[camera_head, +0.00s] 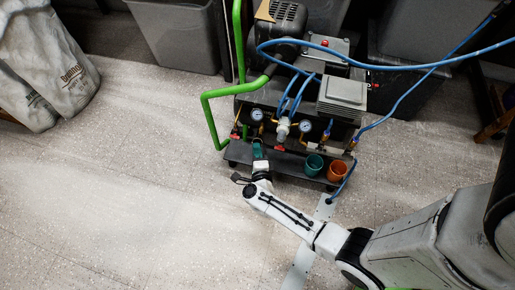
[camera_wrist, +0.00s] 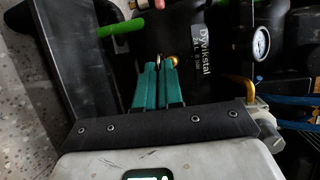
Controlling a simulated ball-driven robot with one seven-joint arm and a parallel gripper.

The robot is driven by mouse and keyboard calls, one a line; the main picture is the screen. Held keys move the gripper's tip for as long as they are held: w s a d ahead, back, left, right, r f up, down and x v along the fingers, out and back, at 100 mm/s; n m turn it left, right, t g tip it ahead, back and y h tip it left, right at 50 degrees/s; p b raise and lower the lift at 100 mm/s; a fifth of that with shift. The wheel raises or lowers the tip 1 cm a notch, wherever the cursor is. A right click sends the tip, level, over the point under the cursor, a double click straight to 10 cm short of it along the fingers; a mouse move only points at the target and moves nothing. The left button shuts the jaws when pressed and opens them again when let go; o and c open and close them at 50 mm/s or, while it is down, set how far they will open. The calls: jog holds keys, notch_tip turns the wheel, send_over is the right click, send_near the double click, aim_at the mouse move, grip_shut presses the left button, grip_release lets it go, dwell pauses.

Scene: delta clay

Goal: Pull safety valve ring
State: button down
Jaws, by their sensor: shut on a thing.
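My gripper (camera_wrist: 154,86) has teal fingers, brought together on the ring (camera_wrist: 155,59) of the safety valve at the front of a black air compressor (camera_wrist: 214,42). Only a small bit of the ring shows above the fingertips. A brass fitting (camera_wrist: 173,61) sits just right of the fingertips. In the head view my gripper (camera_head: 257,148) reaches the left part of the compressor's front, below the left gauge (camera_head: 257,115). The ring is too small to make out there.
Blue hoses (camera_head: 400,67) run from the compressor to the right. A green handle (camera_head: 211,118) stands on its left. A green cup (camera_head: 313,164) and an orange cup (camera_head: 337,170) sit on its front shelf. Sacks (camera_head: 50,65) lie at upper left. The floor (camera_head: 130,190) at left is clear.

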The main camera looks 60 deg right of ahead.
jog(key=c, duration=1.3)
grip_release()
jog(key=shift+s+a, duration=0.1)
jog(key=shift+a, duration=0.1)
jog(key=p+v, duration=0.3)
jog(key=v, duration=0.7)
jog(key=shift+s+a+r+p, duration=0.1)
jog(key=shift+s+a+p, duration=0.15)
jog(key=shift+a+p, duration=0.05)
